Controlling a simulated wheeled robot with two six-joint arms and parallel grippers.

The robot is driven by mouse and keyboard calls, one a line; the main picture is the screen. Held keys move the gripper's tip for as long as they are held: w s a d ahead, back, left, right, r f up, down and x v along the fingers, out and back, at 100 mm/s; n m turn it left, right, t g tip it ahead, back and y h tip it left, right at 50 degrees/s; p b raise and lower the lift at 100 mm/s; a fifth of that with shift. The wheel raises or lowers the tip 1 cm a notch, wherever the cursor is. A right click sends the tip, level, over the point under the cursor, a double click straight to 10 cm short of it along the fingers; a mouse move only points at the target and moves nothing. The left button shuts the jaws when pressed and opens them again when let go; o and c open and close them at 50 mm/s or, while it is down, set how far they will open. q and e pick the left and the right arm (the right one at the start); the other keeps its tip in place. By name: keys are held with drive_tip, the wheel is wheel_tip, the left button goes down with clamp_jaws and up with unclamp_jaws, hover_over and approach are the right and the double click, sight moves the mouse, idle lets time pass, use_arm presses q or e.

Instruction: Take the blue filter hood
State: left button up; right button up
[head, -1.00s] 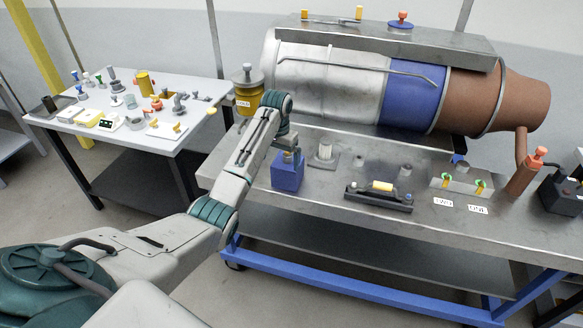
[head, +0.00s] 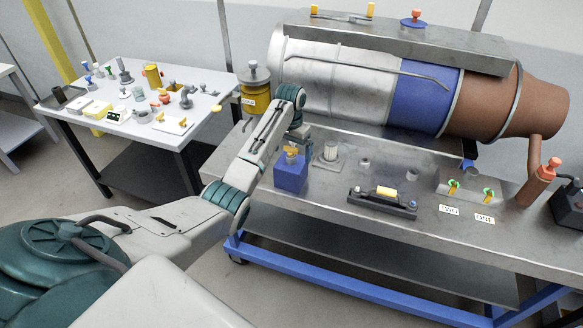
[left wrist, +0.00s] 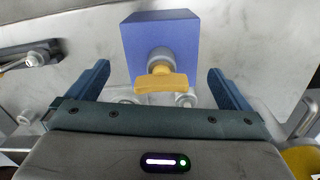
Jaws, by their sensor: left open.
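The blue filter hood (head: 290,175) is a blue box with a yellow T-shaped handle (head: 291,151) on top. It stands on the metal bench near its left end. My left gripper (head: 298,131) is just above and behind the handle in the head view. In the left wrist view, the hood (left wrist: 160,35) is ahead, with its yellow handle (left wrist: 160,83) in the gap between the two spread fingers of my left gripper (left wrist: 158,80). Neither finger touches the handle there. My right gripper is not in view.
A pale filter cartridge (head: 331,150) stands close right of the hood. A dark holder with a yellow piece (head: 386,191) is farther right. The large engine (head: 400,90) lies behind. A yellow canister (head: 255,95) stands at left. A white table (head: 130,110) holds small parts.

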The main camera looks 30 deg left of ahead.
sight(291, 169)
use_arm(q)
wheel_tip(291, 169, down, 4)
drive_tip(key=shift+s+a+r+p, duration=0.1)
drive_tip(key=shift+s+p, duration=0.05)
drive_tip(key=shift+p, duration=0.5)
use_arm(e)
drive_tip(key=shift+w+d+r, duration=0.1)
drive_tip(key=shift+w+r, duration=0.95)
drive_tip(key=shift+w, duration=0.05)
use_arm(q)
drive_tip(key=c, duration=0.7)
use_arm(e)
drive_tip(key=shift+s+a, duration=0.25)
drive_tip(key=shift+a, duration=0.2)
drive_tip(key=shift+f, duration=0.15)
